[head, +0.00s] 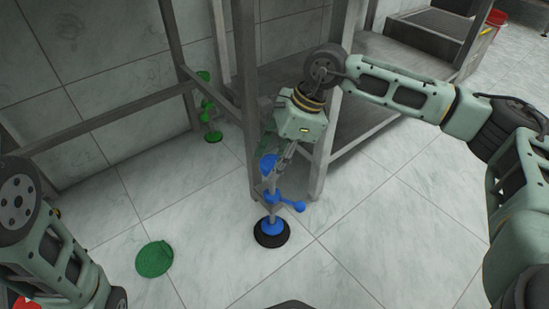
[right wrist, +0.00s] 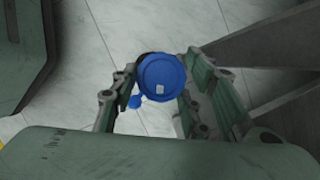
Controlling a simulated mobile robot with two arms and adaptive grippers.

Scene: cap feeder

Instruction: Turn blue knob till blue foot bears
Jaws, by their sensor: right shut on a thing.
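The blue knob (head: 268,166) is at the top of a slim upright leg. A blue collar with a side lever (head: 292,205) sits lower down. The blue foot (head: 271,226), on a round black pad, is at the floor; I cannot tell whether it bears on the tiles. My right gripper (head: 277,162) comes down over the knob from above and is shut on it. In the right wrist view the round blue knob (right wrist: 162,80) lies between the two fingers. My left arm shows at lower left, but its gripper is out of view.
Grey frame posts (head: 325,110) stand just right of and behind the blue leg. A similar green foot (head: 213,136) stands farther back. A green disc (head: 154,259) lies on the floor at front left. A red bucket (head: 497,17) is far right. The front right floor is clear.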

